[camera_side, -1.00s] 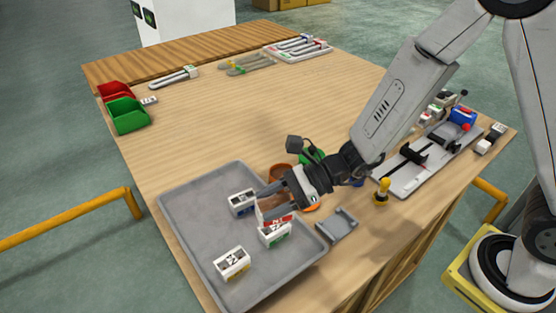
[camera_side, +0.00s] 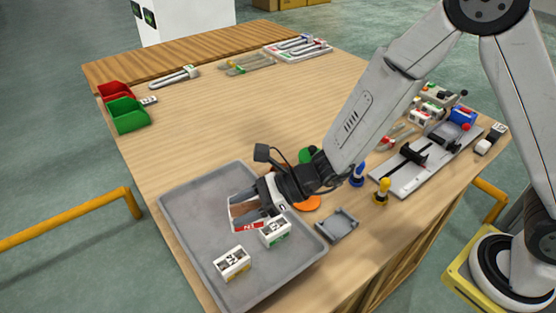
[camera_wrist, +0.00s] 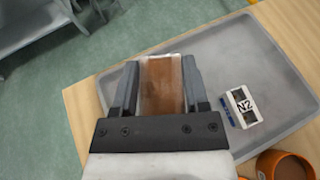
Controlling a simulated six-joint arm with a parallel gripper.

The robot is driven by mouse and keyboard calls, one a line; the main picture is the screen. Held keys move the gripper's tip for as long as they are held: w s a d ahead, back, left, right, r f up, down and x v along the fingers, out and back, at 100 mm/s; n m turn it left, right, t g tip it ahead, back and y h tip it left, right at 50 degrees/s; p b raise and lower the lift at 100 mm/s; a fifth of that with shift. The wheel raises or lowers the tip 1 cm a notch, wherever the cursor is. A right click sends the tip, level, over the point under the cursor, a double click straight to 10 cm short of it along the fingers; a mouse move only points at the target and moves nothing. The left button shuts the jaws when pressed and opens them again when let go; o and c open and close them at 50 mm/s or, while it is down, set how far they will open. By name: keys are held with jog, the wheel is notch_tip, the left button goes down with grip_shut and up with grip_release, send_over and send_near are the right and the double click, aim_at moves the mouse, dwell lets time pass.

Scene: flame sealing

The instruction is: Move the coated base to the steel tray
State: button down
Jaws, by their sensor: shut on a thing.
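My gripper (camera_side: 247,213) is shut on the coated base (camera_side: 248,225), a pale block with a brown face and a red label, above the grey steel tray (camera_side: 192,232). In the wrist view, the brown face of the coated base (camera_wrist: 162,85) shows between the two fingers (camera_wrist: 162,80), with the steel tray (camera_wrist: 222,58) beneath and to the right. Whether the base touches the tray floor, I cannot tell.
A green-marked block (camera_side: 275,232) and a yellow-marked block (camera_side: 232,263) also stand in the tray, close to the held base. A grey holder (camera_side: 337,225) and an orange round pot (camera_side: 308,203) lie beside the tray. The tray's far left part is bare.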

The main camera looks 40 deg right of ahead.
jog(key=shift+w+a+f, duration=0.75)
jog(key=shift+w+f, duration=0.5)
jog(key=shift+w, duration=0.1)
jog(key=shift+w+a+f, duration=0.75)
jog(key=shift+w+f, duration=0.5)
jog(key=shift+w, duration=0.15)
jog(key=shift+w+a+f, duration=0.75)
jog(key=shift+w+f, duration=0.5)
jog(key=shift+w, duration=0.1)
jog(key=shift+w+a+f, duration=0.1)
jog(key=shift+w+f, duration=0.1)
jog(key=shift+f, duration=1.65)
jog(key=shift+f, duration=0.1)
jog(key=shift+c, duration=0.5)
grip_release()
